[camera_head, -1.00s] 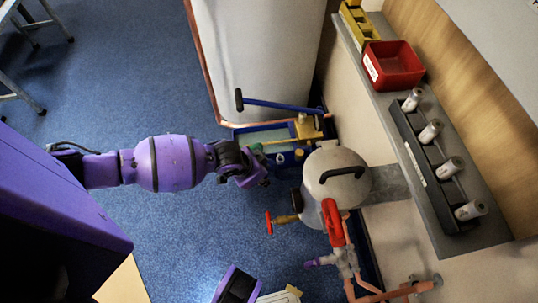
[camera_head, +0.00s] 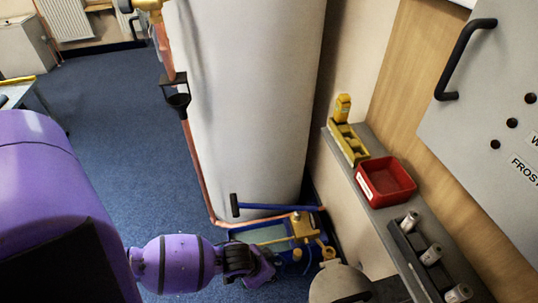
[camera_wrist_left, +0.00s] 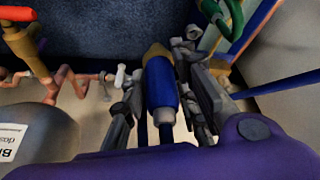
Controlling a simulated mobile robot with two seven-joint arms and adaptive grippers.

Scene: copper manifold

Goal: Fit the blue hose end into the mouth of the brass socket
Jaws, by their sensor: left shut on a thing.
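My left gripper (camera_wrist_left: 163,90) is shut on the blue hose end (camera_wrist_left: 160,85), seen as a blue cylinder between its fingers in the left wrist view. A tan, brass-coloured tip (camera_wrist_left: 157,50) shows at its far end; I cannot tell whether this is part of the hose end or the socket. In the head view my left gripper (camera_head: 265,268) is low in the picture, beside a blue-framed pump unit. That unit has brass fittings (camera_head: 303,228); which one is the brass socket is unclear. The hose end is not distinct there. My right gripper is not in view.
A white cylindrical tank (camera_head: 245,100) with copper pipe (camera_head: 200,175) stands behind the unit. A blue lever (camera_head: 275,209) reaches across above it. A rounded grey vessel (camera_head: 340,285) is close on the right. A shelf carries a red bin (camera_head: 385,182). Blue floor is open at left.

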